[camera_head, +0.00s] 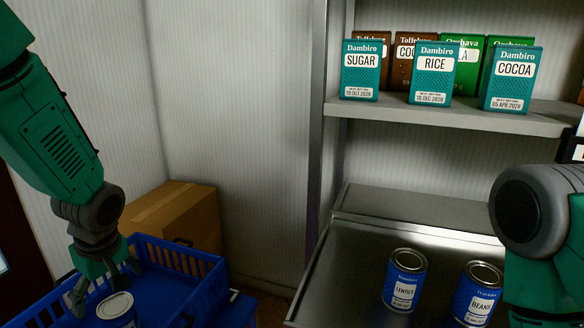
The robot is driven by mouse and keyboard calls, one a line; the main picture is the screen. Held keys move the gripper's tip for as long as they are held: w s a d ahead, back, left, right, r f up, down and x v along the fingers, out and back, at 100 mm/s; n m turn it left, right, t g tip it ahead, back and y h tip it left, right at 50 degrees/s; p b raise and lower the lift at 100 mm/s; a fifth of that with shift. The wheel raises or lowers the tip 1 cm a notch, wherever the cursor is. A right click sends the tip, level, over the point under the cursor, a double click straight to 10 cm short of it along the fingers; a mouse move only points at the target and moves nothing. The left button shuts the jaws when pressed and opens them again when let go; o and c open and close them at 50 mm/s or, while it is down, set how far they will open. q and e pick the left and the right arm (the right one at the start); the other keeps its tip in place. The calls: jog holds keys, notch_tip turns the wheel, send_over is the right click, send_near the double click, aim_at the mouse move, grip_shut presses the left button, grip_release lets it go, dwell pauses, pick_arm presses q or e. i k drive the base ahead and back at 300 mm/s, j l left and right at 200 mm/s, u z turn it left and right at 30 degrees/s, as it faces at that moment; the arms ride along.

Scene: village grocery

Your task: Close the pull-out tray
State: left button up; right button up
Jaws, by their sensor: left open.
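The grey metal pull-out tray (345,262) is at the lower right, below the upper shelf, and extends forward from the shelving. Its front edge is cut off by the picture. Two blue cans stand upright on it, a lentils can (405,281) and a beans can (476,294). My left gripper (106,284) is at the lower left, far from the tray, pointing down with its fingers apart over a blue crate. A can (116,309) with a pale lid is just below and beside the fingers. My right arm comes in at the right edge; its gripper is out of view.
The blue crate (190,263) stands at the lower left with a cardboard box (176,214) behind it. The upper shelf (450,117) carries several teal, brown and green packets. A metal upright (313,120) borders the shelving. A gap separates crate and tray.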

aim_at(342, 285)
jog(key=k+l, duration=0.75)
jog(key=l, duration=0.1)
